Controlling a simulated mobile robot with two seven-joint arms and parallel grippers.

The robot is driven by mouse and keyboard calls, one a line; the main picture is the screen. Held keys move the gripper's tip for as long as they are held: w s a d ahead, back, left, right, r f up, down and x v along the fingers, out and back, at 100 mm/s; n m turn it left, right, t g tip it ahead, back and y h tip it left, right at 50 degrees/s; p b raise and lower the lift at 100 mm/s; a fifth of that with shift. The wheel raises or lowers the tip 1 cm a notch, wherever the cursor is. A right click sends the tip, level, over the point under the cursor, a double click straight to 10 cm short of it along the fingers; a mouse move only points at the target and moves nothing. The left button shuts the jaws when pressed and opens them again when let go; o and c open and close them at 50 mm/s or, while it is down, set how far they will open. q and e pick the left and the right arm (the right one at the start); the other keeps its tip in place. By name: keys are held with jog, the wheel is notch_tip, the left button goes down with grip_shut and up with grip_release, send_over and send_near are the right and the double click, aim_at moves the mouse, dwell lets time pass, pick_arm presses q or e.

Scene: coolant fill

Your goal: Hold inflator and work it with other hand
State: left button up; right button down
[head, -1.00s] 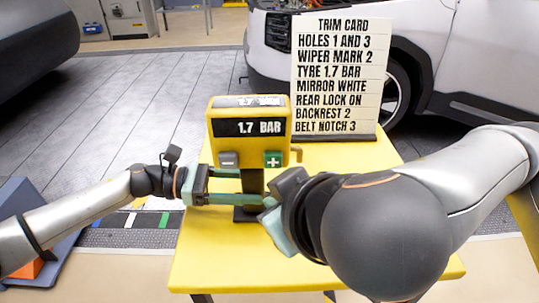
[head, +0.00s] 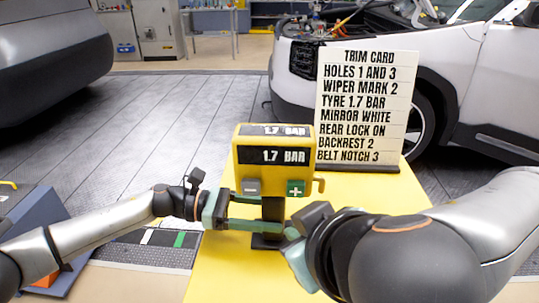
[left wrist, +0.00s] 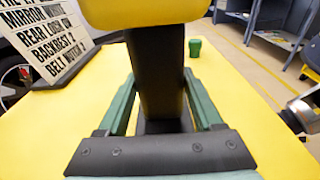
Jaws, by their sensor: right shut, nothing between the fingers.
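The inflator (head: 274,146) is a yellow box on a dark post, standing upright on the yellow table. Its front display reads 1.7 BAR, and a second strip above it also reads 1.7 BAR. A grey minus button (head: 251,187) and a green plus button (head: 296,187) sit below. My left gripper (head: 262,212) has one finger on each side of the post (left wrist: 157,75); in the left wrist view its fingers lie against it. My right gripper (head: 292,236) is shut and empty, low and just right of the post, below the plus button. My right wrist partly hides it.
The trim card (head: 366,105) stands behind the inflator to the right and reads TYRE 1.7 BAR. A small green cup-like object (left wrist: 194,48) stands on the table (left wrist: 40,130) in the left wrist view. A white car (head: 470,75) is behind.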

pick_arm(q)
jog(key=o, duration=0.5)
